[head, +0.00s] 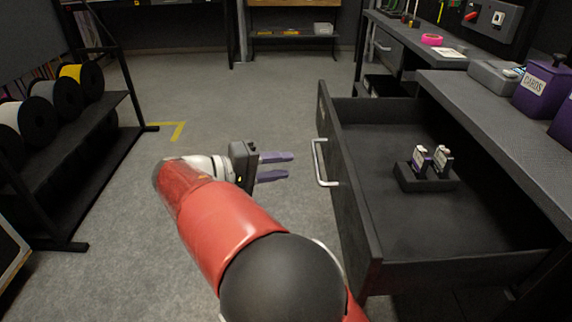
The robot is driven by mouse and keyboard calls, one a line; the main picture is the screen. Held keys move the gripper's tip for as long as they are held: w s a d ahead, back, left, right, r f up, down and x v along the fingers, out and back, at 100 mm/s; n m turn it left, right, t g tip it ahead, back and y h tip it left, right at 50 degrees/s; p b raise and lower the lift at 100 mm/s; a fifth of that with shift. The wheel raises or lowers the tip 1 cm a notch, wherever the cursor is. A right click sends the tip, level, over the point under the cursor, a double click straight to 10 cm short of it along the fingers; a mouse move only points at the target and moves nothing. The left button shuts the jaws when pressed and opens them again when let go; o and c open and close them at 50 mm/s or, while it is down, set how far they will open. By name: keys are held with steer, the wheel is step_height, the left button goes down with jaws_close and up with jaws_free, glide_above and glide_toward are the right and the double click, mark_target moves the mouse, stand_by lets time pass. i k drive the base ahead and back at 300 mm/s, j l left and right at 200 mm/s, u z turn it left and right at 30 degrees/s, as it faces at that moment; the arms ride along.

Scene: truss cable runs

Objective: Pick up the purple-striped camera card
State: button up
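Two small camera cards stand upright in a small black holder (428,183) inside the open drawer. The left card (420,160) has a white top and shows a purple band. The right card (441,160) also has a white top and some purple-grey on it; its stripe is too small to tell for sure. My gripper (278,166) is left of the drawer, outside its front panel, with its two purple fingers apart and nothing between them. The fingers point right, toward the drawer handle, and do not touch it.
The dark drawer (350,225) is pulled out, its silver handle (320,163) facing my gripper. The grey workbench (500,115) overhangs the drawer's right side and carries a purple bin labelled CARDS (541,92). A rack of cable spools (65,97) stands left. Floor between is clear.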

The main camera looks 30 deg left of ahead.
mark_target(419, 163)
steer(key=k+j, duration=0.8)
